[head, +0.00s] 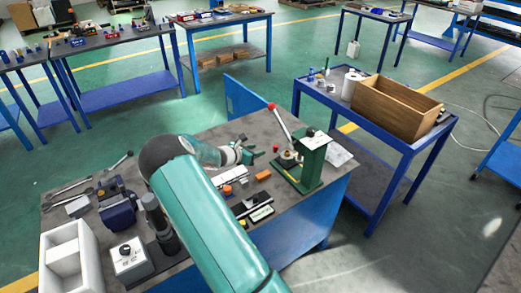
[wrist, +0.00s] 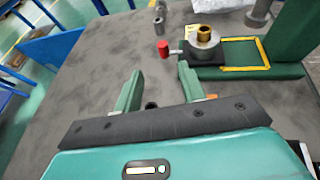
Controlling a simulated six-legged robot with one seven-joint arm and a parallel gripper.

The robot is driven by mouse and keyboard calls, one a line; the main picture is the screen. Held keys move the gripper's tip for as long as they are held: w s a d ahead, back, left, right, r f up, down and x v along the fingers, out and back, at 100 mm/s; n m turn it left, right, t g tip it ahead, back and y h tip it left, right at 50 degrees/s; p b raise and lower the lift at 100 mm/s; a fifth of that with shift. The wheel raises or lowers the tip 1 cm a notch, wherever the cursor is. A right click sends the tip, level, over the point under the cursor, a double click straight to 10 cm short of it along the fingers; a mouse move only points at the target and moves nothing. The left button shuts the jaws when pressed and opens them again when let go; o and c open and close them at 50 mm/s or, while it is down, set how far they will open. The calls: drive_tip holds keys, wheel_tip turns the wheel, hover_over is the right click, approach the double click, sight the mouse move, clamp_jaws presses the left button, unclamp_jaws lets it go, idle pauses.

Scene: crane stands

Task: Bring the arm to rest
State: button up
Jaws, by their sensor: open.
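My gripper (wrist: 160,90) is open, with its two green fingers apart and nothing between them in the wrist view. In the head view, my gripper (head: 256,154) is over the bench (head: 208,136), left of a green lever press (head: 312,160). In the wrist view, the press base (wrist: 240,68) with a round metal piece and brass top (wrist: 204,36) lies beyond the right finger. A small red cylinder (wrist: 163,48) is ahead of the fingers. My arm hides part of the bench middle in the head view.
A blue vise (head: 118,208), a white divided box (head: 68,262) and a grey control box (head: 128,258) stand on the bench's left side. An orange block (head: 263,176) lies near the press. A blue cart with a wooden box (head: 394,104) stands at right. Green floor is open behind.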

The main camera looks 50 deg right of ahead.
drive_tip(key=shift+a, duration=0.1)
idle(0.5)
drive_tip(key=s+a+r+m+t+y, duration=0.1)
drive_tip(key=s+a+r+m+y, duration=0.25)
drive_tip(key=a+r, duration=0.4)
drive_tip(key=s+a+r+m+y, duration=0.2)
drive_tip(key=a+r+m, duration=0.35)
drive_tip(key=a, duration=0.25)
drive_tip(key=s+a+r+m+t+y, duration=0.1)
drive_tip(key=s+a+r+m+y, duration=0.2)
drive_tip(key=a+r, duration=0.45)
drive_tip(key=s+a+r+m+t+y, duration=0.2)
drive_tip(key=s+a+r+m, duration=0.1)
drive_tip(key=s+a, duration=0.5)
drive_tip(key=s+a+r+m+t+y, duration=0.1)
drive_tip(key=s+a+r+m+y, duration=0.1)
drive_tip(key=s+a, duration=0.7)
drive_tip(key=a+r+y, duration=0.1)
drive_tip(key=a+r, duration=0.1)
drive_tip(key=a, duration=0.3)
drive_tip(key=shift+s+a+r+m+t, duration=0.2)
drive_tip(key=shift+a+r+m+t, duration=0.1)
drive_tip(key=shift+m+t, duration=0.1)
